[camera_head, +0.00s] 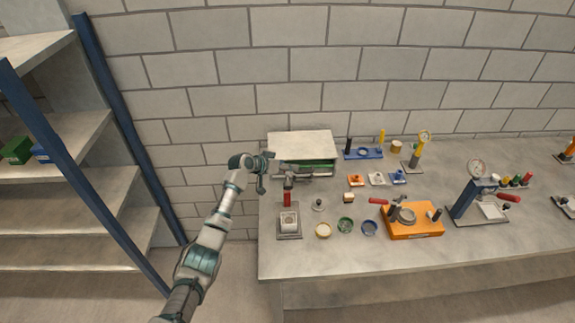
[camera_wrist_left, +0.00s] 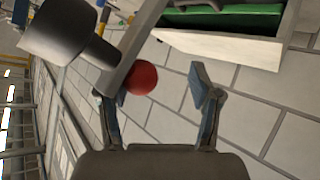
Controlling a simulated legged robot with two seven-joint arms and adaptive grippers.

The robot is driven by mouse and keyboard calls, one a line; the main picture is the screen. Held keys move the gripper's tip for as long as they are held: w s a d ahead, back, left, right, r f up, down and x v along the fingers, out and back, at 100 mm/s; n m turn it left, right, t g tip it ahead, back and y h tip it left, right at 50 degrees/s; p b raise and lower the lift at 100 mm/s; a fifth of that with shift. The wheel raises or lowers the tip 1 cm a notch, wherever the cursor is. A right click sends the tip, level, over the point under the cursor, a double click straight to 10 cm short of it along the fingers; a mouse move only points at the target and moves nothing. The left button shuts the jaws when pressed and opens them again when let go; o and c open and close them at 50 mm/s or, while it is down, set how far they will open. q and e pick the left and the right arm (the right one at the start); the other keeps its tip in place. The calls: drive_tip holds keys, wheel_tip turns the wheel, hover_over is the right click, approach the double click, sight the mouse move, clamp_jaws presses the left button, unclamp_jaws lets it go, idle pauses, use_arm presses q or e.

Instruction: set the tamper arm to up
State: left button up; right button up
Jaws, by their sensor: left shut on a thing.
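The tamper is a small stand (camera_head: 289,222) near the bench's left edge in the head view, with a pale block-like box on its base. A red part (camera_head: 287,198) and a dark part show above it. In the left wrist view the tamper arm is a grey bar (camera_wrist_left: 124,62) with a dark cylinder (camera_wrist_left: 65,35) and a red ball knob (camera_wrist_left: 141,78). My left gripper (camera_head: 268,172) is above and left of the stand. The exact contact is partly hidden. My right gripper is not in view.
A pale-topped box with green inside (camera_head: 301,146) stands close behind my left gripper. Small round dishes (camera_head: 345,225) and an orange device (camera_head: 413,221) lie to the right. A gauge press (camera_head: 473,195) stands farther right. Shelving with a blue post (camera_head: 125,130) is at left.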

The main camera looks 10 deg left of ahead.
use_arm(q)
drive_tip(key=s+a+r+p, duration=0.3)
drive_tip(key=a+r, duration=0.3)
drive_tip(key=r, duration=0.1)
drive_tip(key=s+a+r+p, duration=0.3)
drive_tip(key=a+r, duration=0.3)
drive_tip(key=a, duration=0.1)
drive_tip(key=shift+s+a+r, duration=0.15)
drive_tip(key=shift+r, duration=0.25)
idle(0.9)
